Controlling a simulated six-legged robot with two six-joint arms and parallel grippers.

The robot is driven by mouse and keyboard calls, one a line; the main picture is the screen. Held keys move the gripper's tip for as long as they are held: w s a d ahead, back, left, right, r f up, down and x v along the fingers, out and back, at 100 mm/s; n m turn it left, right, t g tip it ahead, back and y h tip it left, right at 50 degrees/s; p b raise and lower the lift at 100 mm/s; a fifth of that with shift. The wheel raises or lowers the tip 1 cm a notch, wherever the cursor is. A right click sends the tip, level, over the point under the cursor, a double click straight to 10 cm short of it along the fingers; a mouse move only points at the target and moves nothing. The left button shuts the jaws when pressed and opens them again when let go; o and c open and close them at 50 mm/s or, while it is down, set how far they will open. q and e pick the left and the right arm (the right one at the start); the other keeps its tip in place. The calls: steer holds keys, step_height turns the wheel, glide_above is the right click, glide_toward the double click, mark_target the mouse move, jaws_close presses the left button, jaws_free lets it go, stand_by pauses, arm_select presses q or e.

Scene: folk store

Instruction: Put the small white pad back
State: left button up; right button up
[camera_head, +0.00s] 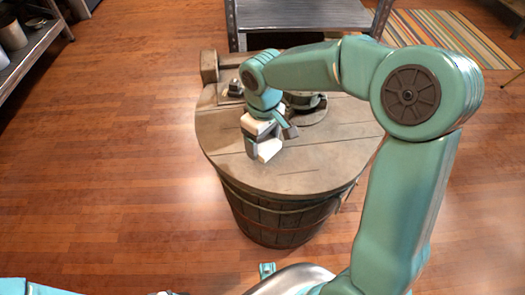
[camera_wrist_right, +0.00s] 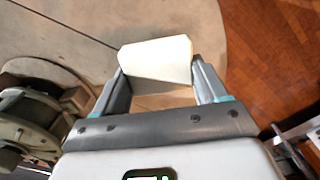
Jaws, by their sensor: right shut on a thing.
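The small white pad (camera_wrist_right: 157,60) is held between the two fingers of my right gripper (camera_wrist_right: 160,88) in the wrist view. In the head view the pad (camera_head: 269,150) shows at the fingertips of my right gripper (camera_head: 263,143), over the round wooden barrel top (camera_head: 315,165). My right gripper is shut on the pad. I cannot tell whether the pad touches the barrel top. Part of my left arm shows at the lower left edge of the head view, but its gripper is not in view.
A round mechanical object (camera_wrist_right: 32,118) stands on the barrel top, left of the gripper in the wrist view. A mallet-like wooden block (camera_head: 209,66) is at the far left rim. A metal shelf (camera_head: 300,16) stands behind. The barrel top's front is clear.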

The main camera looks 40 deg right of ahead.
mark_target(262, 143)
step_height(262, 143, down, 4)
steer(key=shift+w+r+b, duration=0.1)
steer(key=shift+b, duration=0.25)
steer(key=shift+f, duration=0.2)
steer(key=o, duration=1)
steer(key=shift+r, duration=0.2)
steer(key=shift+r, duration=0.35)
step_height(262, 143, up, 11)
steer(key=p, duration=0.3)
steer(key=shift+r, duration=0.2)
